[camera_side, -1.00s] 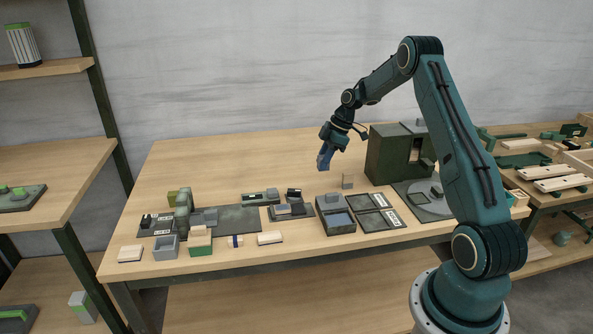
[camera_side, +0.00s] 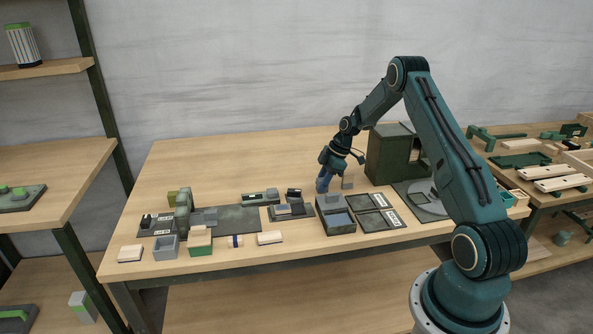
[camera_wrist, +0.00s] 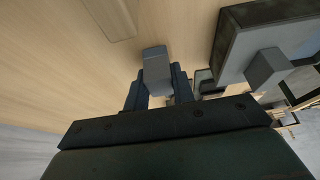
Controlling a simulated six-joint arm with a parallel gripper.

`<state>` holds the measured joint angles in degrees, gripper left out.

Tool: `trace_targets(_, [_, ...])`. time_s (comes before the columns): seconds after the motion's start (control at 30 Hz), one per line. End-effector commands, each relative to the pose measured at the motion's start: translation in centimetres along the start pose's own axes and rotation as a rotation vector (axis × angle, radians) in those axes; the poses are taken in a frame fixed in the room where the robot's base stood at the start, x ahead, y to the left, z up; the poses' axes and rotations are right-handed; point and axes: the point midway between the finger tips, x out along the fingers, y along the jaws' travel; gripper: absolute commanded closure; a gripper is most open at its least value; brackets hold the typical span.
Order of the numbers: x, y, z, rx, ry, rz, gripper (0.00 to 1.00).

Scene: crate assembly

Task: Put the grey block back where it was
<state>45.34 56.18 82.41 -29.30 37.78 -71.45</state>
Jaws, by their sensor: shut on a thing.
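My gripper (camera_side: 323,184) points down, low over the middle of the table, just behind the open dark tray. In the wrist view its two fingers (camera_wrist: 160,90) are shut on a grey block (camera_wrist: 156,66), which sticks out past the fingertips. In the side view the held block is hard to tell apart from the fingers. Whether it touches the table cannot be told. A second grey block (camera_wrist: 267,68) shows at the right of the wrist view, apart from the gripper.
A small grey upright piece (camera_side: 347,184) stands close right of my gripper. A dark green cabinet (camera_side: 384,160) stands behind it. The table's back left is clear.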

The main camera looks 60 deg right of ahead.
Motion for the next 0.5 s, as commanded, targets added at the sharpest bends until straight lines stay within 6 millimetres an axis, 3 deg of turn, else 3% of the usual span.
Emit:
trace_targets(0.47, [0.48,0.03,0.19,-0.001,0.000,0.001,0.93])
trace_targets(0.5, [0.49,0.03,0.19,-0.001,0.000,0.001,0.71])
